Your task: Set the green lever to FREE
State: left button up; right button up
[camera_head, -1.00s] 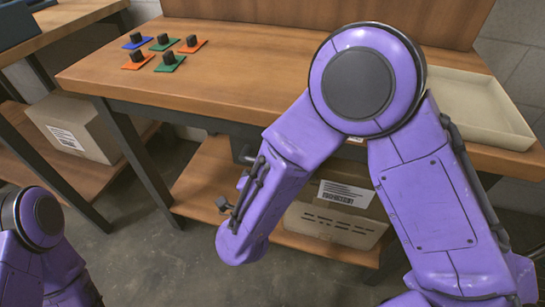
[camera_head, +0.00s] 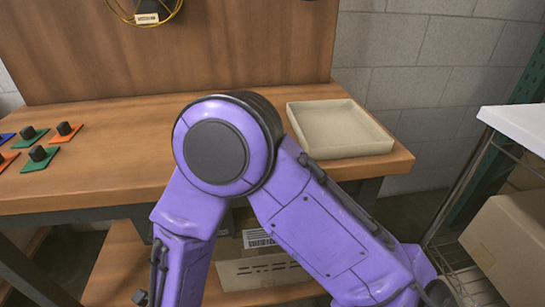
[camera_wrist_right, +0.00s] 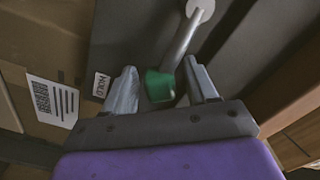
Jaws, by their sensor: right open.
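The green lever shows in the right wrist view as a green knob (camera_wrist_right: 159,86) on a grey rod (camera_wrist_right: 180,45) that runs up to a round pale pivot (camera_wrist_right: 201,9). The rod is mounted on a dark grey panel. My right gripper (camera_wrist_right: 163,86) is open, with one finger left of the green knob and the other to its right. I cannot tell whether either finger touches it. A small white label (camera_wrist_right: 101,85), seemingly reading HOLD, is left of the left finger. No FREE label is visible. The lever is hidden in the head view. My left gripper is not in view.
A wooden workbench (camera_head: 95,165) carries coloured plates with black knobs at the left and an empty beige tray (camera_head: 337,128) at the right. A cardboard box (camera_head: 262,272) sits on the shelf below. A wire rack with another box (camera_head: 512,245) stands right.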

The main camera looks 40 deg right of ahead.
notch_tip(320, 180, down, 6)
jog(key=m+b, duration=0.7)
jog(key=b, duration=0.9)
jog(key=w+a+r+p+v, duration=0.15)
jog(key=p+v, duration=0.35)
jog(key=v, duration=0.5)
jog(key=w+a+n+t+y+p, duration=0.2)
jog(key=w+a+n+t+y, duration=0.15)
jog(key=n+y, duration=0.4)
jog(key=s+d+f+n+g+y+p, duration=0.2)
jog(key=d+f+n+g+p, duration=0.75)
jog(key=p, duration=0.45)
jog(key=s+d+r+g+h+p, duration=0.1)
jog(key=s+d+r+g+p, duration=0.1)
jog(key=s+d+p, duration=0.6)
jog(key=s+d+r+n+g+h+p, duration=0.1)
jog(key=s+d+r+g+p, duration=0.2)
jog(key=s+d+p, duration=0.6)
jog(key=shift+s, duration=1.05)
